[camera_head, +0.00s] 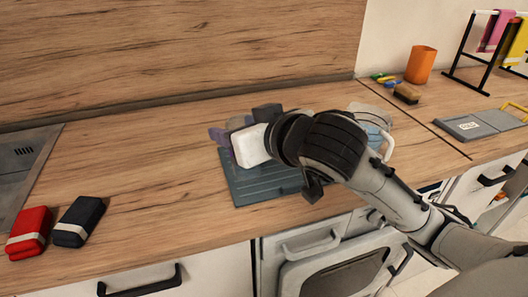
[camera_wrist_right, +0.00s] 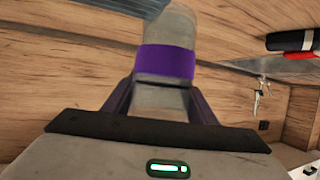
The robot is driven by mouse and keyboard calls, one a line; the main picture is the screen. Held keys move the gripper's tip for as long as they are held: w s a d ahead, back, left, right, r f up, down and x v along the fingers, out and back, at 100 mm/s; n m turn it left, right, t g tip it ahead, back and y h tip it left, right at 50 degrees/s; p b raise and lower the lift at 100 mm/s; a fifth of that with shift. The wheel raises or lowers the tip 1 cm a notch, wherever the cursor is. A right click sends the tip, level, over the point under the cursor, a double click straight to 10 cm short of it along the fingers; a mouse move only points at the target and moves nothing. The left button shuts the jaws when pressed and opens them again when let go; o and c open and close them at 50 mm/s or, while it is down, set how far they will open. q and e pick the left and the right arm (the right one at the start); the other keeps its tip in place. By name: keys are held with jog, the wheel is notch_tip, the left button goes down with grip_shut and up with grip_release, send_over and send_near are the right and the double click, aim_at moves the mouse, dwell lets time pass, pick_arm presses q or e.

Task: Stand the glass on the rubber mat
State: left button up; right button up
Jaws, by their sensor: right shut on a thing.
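The glass (camera_wrist_right: 165,62) is a pale, see-through tumbler with a purple band, seen in the right wrist view. My right gripper (camera_wrist_right: 160,98) is shut on it, with a finger on either side. In the head view the right gripper (camera_head: 227,135) is over the back left part of the rubber mat; its hand hides most of the glass. The grey-blue ribbed rubber mat (camera_head: 258,187) lies on the counter, and its edge shows at the top of the wrist view (camera_wrist_right: 128,9). Whether the glass touches the mat is hidden. My left gripper is not in view.
A plate and a mug with a white handle (camera_head: 388,147) stand behind my right wrist. A red packet (camera_head: 28,232) and a navy packet (camera_head: 79,222) lie at the front left. An orange cup (camera_head: 421,65) is at the back right.

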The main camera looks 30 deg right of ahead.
jog(key=w+d+r+n+y+b, duration=0.1)
jog(key=w+d, duration=0.2)
jog(key=d, duration=0.2)
jog(key=w+d+b, duration=0.2)
jog(key=w+d, duration=0.1)
jog(key=d, duration=0.3)
notch_tip(320, 180, down, 9)
jog(key=shift+f+b, duration=0.1)
jog(key=shift+b, duration=0.8)
jog(key=shift+f, duration=0.1)
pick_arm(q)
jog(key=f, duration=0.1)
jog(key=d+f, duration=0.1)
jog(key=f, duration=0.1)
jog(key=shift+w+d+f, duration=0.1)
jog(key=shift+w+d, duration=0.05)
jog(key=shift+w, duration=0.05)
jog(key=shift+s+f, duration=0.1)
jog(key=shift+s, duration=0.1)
pick_arm(e)
jog(key=o, duration=1.2)
